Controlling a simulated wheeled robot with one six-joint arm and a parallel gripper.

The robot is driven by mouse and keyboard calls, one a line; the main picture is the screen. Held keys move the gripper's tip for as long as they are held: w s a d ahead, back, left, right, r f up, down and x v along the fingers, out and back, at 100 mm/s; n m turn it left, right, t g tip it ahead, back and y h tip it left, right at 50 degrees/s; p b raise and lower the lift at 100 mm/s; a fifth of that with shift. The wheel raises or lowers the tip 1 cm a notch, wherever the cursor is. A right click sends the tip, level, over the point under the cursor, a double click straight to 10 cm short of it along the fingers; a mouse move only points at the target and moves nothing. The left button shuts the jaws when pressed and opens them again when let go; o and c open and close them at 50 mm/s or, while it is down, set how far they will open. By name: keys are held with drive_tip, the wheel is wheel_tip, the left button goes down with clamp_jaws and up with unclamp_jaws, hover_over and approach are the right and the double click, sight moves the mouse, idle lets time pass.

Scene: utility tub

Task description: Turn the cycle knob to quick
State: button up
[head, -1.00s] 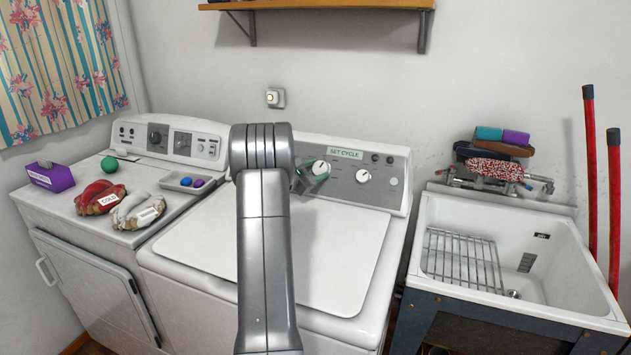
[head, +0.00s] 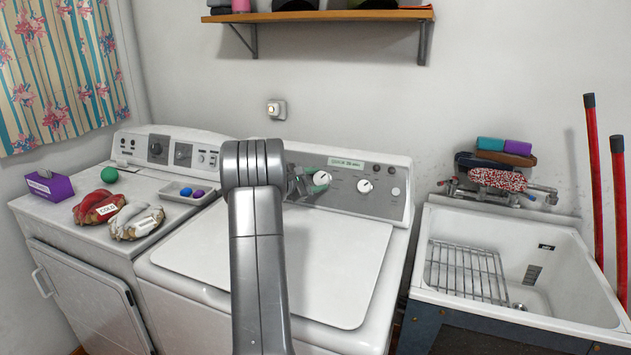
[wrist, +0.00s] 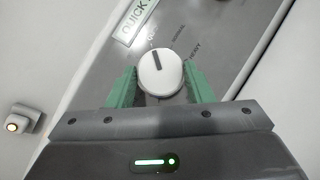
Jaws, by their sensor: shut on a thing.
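The cycle knob (wrist: 160,73) is round and white with a dark pointer mark. In the wrist view the mark points up and slightly left, to the left of the NORMAL and HEAVY labels. My gripper (wrist: 160,86) has its green fingers on either side of the knob and is shut on it. In the head view the knob (head: 321,178) shows on the washer's grey panel, with a green finger at its left and my arm in front. The display (wrist: 136,18) above the knob reads QUICK in the wrist view.
A second white knob (head: 364,186) sits right of the cycle knob. The washer lid (head: 330,265) is shut and bare. A dryer (head: 85,235) with mitts and a purple box stands left, a utility sink (head: 540,265) right. A shelf (head: 330,16) hangs above.

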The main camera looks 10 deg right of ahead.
drive_tip(key=o, duration=1)
drive_tip(key=b+v, duration=0.1)
drive_tip(key=v, duration=1.2)
drive_tip(key=shift+s+a+b, duration=0.2)
drive_tip(key=shift+a+b, duration=0.1)
drive_tip(key=shift+b, duration=0.1)
drive_tip(key=p+x, duration=0.2)
drive_tip(key=x, duration=1.2)
drive_tip(key=shift+r, duration=0.1)
drive_tip(key=shift+a, duration=0.1)
